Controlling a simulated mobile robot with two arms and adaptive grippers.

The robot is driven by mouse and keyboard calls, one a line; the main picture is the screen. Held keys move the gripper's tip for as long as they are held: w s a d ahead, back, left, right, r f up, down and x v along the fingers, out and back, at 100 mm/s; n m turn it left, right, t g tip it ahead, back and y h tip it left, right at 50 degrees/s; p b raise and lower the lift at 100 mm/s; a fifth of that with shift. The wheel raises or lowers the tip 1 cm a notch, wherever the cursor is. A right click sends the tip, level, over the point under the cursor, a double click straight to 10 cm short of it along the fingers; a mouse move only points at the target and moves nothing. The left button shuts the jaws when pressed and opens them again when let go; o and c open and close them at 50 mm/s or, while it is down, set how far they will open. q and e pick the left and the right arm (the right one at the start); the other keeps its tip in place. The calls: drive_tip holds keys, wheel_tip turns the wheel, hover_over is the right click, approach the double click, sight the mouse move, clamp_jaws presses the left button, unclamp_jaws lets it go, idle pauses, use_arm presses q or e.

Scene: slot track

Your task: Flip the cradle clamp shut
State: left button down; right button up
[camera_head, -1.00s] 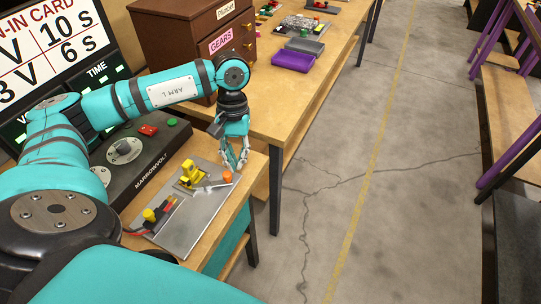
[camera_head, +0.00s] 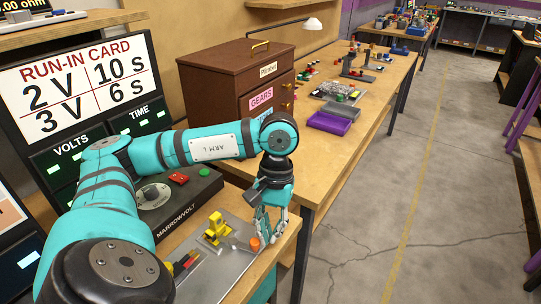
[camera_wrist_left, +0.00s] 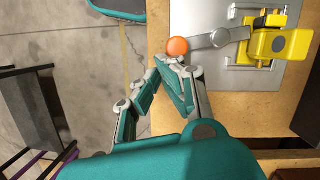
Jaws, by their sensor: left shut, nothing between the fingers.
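The cradle clamp is mounted on a grey metal plate (camera_head: 212,272). Its yellow cradle body (camera_head: 216,228) stands on the plate, and a grey lever arm with an orange knob (camera_head: 254,244) extends to the right. In the left wrist view the orange knob (camera_wrist_left: 178,47), the lever (camera_wrist_left: 222,37) and the yellow body (camera_wrist_left: 280,46) show at the top. My left gripper (camera_head: 268,240) points down beside the orange knob. In the wrist view its fingertips (camera_wrist_left: 165,62) are together, empty, just below the knob; contact cannot be told. My right gripper is not in view.
The Marrowvolt power box (camera_head: 155,205) stands behind the plate on the same bench. A brown drawer cabinet (camera_head: 225,85) and a purple tray (camera_head: 328,124) sit on the bench beyond. Red and yellow connectors (camera_head: 184,263) lie at the plate's left. Open floor lies to the right.

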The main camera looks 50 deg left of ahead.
use_arm(q)
drive_tip(key=v, duration=1.2)
idle(0.3)
drive_tip(key=shift+d+r, duration=0.1)
idle(0.5)
